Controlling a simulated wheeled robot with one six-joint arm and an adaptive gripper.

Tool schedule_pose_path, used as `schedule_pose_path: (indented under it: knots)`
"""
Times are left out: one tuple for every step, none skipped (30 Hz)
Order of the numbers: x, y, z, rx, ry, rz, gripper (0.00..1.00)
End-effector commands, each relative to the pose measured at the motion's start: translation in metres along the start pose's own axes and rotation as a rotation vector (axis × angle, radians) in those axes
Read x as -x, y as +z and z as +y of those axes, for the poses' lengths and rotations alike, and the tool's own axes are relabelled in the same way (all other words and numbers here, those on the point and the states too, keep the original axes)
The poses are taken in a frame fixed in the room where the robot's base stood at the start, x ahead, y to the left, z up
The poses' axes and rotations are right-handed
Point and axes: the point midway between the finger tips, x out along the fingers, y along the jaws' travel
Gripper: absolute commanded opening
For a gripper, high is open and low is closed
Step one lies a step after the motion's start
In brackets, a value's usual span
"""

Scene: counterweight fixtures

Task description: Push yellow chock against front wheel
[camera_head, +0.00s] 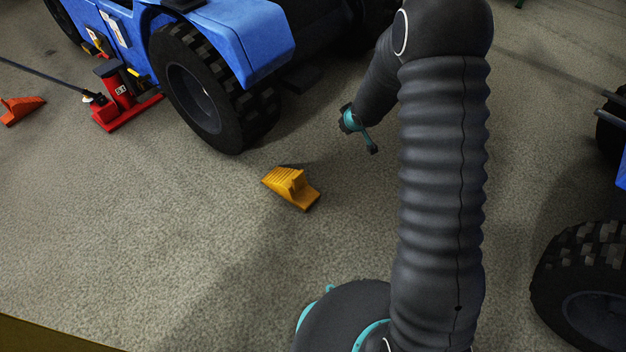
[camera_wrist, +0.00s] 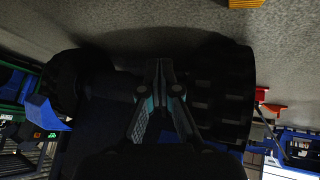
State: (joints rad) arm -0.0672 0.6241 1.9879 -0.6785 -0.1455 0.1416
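The yellow chock (camera_head: 290,187) lies on the floor, a short gap from the blue vehicle's front wheel (camera_head: 205,90), below and right of it in the head view. The chock's edge also shows at the top of the wrist view (camera_wrist: 246,3). The wheel's dark tread (camera_wrist: 225,92) is right of the fingers there. My gripper (camera_head: 372,149) is above and right of the chock in the head view, apart from it, partly hidden by my arm. In the wrist view my gripper's (camera_wrist: 163,62) fingertips are together with nothing between them.
A red jack (camera_head: 121,92) stands left of the front wheel, with a red-orange chock (camera_head: 20,108) farther left. Another large wheel (camera_head: 588,285) is at the lower right. The floor (camera_head: 130,210) left of the yellow chock is clear.

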Motion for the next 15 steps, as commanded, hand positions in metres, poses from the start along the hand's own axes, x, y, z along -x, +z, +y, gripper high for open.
schedule_pose_path:
  knots:
    - [-0.020,0.006,-0.011,0.018,-0.031,0.003,0.00]
    - [-0.031,0.009,-0.017,0.028,-0.048,0.010,0.00]
    - [-0.045,0.013,-0.025,0.042,-0.072,0.019,0.00]
    - [-0.056,0.017,-0.032,0.051,-0.090,0.025,0.00]
    - [-0.066,0.021,-0.039,0.060,-0.109,0.032,0.00]
    - [-0.079,0.026,-0.049,0.070,-0.134,0.041,0.00]
    - [-0.088,0.031,-0.057,0.079,-0.154,0.049,0.00]
    - [-0.098,0.036,-0.065,0.085,-0.174,0.056,0.00]
    - [-0.109,0.044,-0.076,0.095,-0.202,0.065,0.00]
    - [-0.118,0.049,-0.084,0.101,-0.221,0.071,0.00]
    - [-0.125,0.055,-0.092,0.107,-0.242,0.078,0.00]
    - [-0.134,0.062,-0.103,0.113,-0.268,0.087,0.00]
    - [-0.141,0.068,-0.110,0.118,-0.286,0.093,0.00]
    - [-0.146,0.073,-0.118,0.120,-0.303,0.098,0.00]
    - [-0.153,0.080,-0.127,0.124,-0.325,0.105,0.00]
